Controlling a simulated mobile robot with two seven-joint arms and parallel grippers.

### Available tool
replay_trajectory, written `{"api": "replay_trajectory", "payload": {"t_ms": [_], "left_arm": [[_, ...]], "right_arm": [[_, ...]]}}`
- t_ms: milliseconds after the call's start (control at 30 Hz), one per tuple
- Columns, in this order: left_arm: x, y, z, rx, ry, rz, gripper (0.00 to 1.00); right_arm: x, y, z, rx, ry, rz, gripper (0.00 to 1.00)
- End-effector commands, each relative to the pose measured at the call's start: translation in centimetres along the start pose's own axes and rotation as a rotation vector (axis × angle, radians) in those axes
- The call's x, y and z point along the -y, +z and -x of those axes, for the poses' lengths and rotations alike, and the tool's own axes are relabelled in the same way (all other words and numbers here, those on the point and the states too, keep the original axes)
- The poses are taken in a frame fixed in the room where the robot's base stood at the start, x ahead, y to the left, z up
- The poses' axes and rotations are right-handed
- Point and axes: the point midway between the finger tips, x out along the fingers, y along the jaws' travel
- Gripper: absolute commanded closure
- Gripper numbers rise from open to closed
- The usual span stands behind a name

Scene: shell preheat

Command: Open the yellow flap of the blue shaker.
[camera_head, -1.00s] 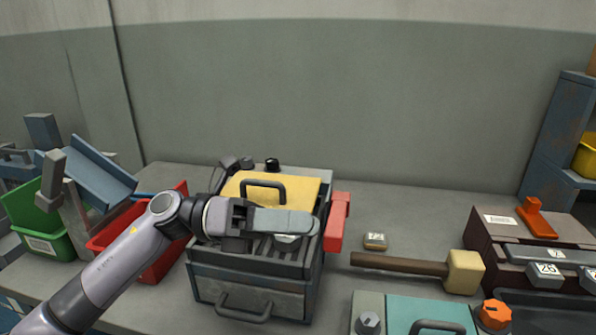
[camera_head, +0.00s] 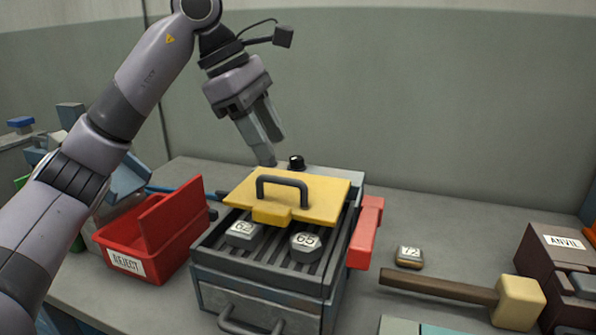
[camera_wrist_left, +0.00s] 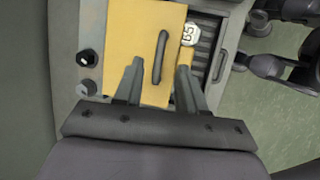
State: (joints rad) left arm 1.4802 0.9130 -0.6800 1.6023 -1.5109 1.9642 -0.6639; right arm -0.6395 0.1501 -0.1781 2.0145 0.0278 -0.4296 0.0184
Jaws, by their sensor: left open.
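The shaker (camera_head: 258,292) is a grey-blue box with a slotted grate in its top. Its yellow flap (camera_head: 325,188) lies over the rear part of the top, and a dark bar handle (camera_head: 283,183) stands on it. Two grey numbered pieces, 62 (camera_head: 243,233) and 65 (camera_head: 305,243), lie on the grate in front of the flap. My left gripper (camera_head: 268,155) is open and empty, pointing down above the flap's rear side. In the left wrist view, the flap (camera_wrist_left: 160,20) and handle (camera_wrist_left: 159,58) appear beyond and between the fingers; contact cannot be told.
A red REJECT bin (camera_head: 150,250) stands left of the shaker. A red block (camera_head: 366,235) is on its right side. Piece 72 (camera_head: 409,257) and a mallet (camera_head: 518,302) lie on the bench to the right, with an anvil box (camera_head: 545,250) beyond. A black knob (camera_head: 296,161) stands behind the flap.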

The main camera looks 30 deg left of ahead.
Motion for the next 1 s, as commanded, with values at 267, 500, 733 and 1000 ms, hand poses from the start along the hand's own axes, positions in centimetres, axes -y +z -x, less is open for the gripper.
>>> {"api": "replay_trajectory", "payload": {"t_ms": [267, 500, 733, 1000], "left_arm": [[0.1, 0.0, -4.4, 0.001, -0.006, 0.0, 0.6], [0.1, 0.1, -6.6, 0.003, -0.004, -0.001, 0.6], [0.1, 0.1, -6.7, 0.004, -0.003, -0.001, 0.6], [0.1, 0.1, -6.7, 0.004, -0.004, -0.001, 1.0]], "right_arm": [[0.1, 0.3, -0.3, 0.003, -0.002, -0.003, 1.0], [0.1, 0.1, -0.3, -0.002, -0.004, -0.005, 1.0], [0.1, 0.1, -0.3, -0.002, -0.004, -0.005, 1.0], [0.1, 0.2, -0.3, 0.0, -0.004, -0.005, 1.0]]}}
